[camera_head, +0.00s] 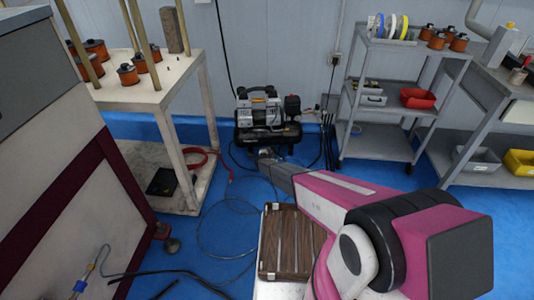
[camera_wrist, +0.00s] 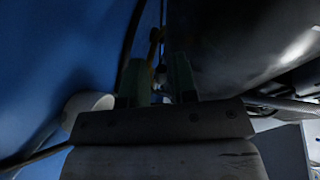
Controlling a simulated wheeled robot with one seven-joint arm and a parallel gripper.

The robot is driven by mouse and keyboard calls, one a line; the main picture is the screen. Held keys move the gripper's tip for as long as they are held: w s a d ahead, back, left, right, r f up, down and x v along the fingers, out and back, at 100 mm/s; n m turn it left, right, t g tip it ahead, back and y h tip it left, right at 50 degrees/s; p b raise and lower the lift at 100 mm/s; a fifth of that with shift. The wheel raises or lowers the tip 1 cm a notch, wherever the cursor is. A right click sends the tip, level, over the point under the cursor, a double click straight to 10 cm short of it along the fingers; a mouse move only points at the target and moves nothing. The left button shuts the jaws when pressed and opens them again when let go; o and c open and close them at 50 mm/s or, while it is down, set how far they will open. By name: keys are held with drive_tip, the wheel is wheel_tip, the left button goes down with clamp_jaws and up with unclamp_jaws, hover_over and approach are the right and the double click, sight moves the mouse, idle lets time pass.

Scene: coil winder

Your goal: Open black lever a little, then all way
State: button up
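In the head view an air compressor (camera_head: 262,112) with a dark tank stands on the floor by the back wall. My arm reaches down to its lower front, and the fingertips are too small to make out there. In the wrist view my gripper (camera_wrist: 157,82) has two greenish fingers standing apart. A small brass-coloured fitting (camera_wrist: 155,42) and thin dark parts show between and beyond the fingertips. The picture is too dark to tell the black lever from these parts, or whether a finger touches them. The dark tank (camera_wrist: 235,40) fills the upper right.
A pale table (camera_head: 140,92) with orange spools stands left of the compressor, and a grey shelf cart (camera_head: 385,140) stands right. A pale rounded part (camera_wrist: 88,108) is left of my gripper.

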drive_tip(key=shift+w, duration=0.1)
clamp_jaws()
drive_tip(key=shift+d+y, duration=0.1)
drive_tip(key=shift+y, duration=0.2)
drive_tip(key=shift+s+d+r+n+y, duration=0.1)
drive_tip(key=shift+s+n+y, duration=0.05)
drive_tip(key=shift+n+y, duration=0.55)
drive_tip(key=shift+s+d+f+n+y, duration=0.1)
drive_tip(key=shift+s+d+n+y, duration=0.1)
drive_tip(key=shift+n+y, duration=0.45)
drive_tip(key=shift+s+d+r+n+y, duration=0.15)
drive_tip(key=shift+n+y, duration=0.4)
drive_tip(key=shift+y, duration=0.3)
drive_tip(key=shift+s+n+y, duration=0.25)
drive_tip(key=shift+n+y, duration=0.55)
drive_tip(key=shift+y, duration=0.1)
unclamp_jaws()
